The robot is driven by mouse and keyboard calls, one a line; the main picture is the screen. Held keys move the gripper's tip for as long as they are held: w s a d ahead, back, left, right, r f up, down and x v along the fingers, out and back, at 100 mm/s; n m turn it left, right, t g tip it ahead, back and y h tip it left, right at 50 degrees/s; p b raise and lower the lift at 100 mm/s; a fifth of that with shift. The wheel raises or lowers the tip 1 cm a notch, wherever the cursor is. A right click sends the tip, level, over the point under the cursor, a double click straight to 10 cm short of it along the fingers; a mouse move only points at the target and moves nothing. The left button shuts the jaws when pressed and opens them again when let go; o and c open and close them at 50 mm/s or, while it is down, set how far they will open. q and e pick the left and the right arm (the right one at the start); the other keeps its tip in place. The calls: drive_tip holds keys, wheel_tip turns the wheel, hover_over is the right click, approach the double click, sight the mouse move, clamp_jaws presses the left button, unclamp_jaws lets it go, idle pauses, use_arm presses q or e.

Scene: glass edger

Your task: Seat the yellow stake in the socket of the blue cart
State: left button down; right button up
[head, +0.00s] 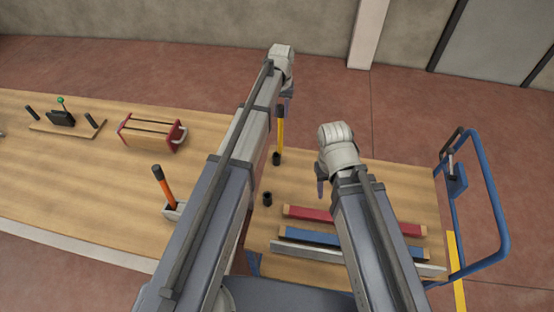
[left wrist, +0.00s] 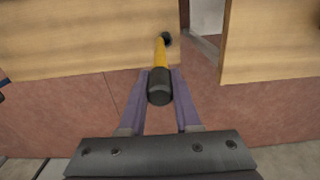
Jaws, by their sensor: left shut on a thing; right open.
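The yellow stake (head: 281,132), with a black top, stands roughly upright in the head view. My left gripper (head: 284,106) is shut on its black top end, which also shows between the fingers in the left wrist view (left wrist: 159,88). The stake's lower end meets a black socket (head: 277,159) on the blue cart's wooden deck (head: 400,190). In the left wrist view this socket (left wrist: 167,39) shows beside the tip; I cannot tell whether the tip is inside. A second black socket (head: 267,198) lies nearer me. My right gripper (head: 320,188) is open and empty above the deck.
Red (head: 340,218) and blue (head: 330,238) bars and a grey bar lie on the deck. The cart's blue handle (head: 497,215) rises at right. The wooden bench (head: 80,190) at left holds an orange stake (head: 166,190) and a red-ended rack (head: 150,133). A narrow gap separates bench and cart.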

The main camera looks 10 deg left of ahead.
sight(280, 131)
use_arm(q)
wheel_tip(280, 131, down, 9)
drive_tip(key=w+a+b, duration=0.1)
drive_tip(key=b, duration=0.9)
drive_tip(key=shift+a+f, duration=0.2)
drive_tip(key=shift+a, duration=0.15)
drive_tip(key=shift+f, duration=0.15)
drive_tip(key=c, duration=0.6)
unclamp_jaws()
drive_tip(key=shift+r, duration=0.2)
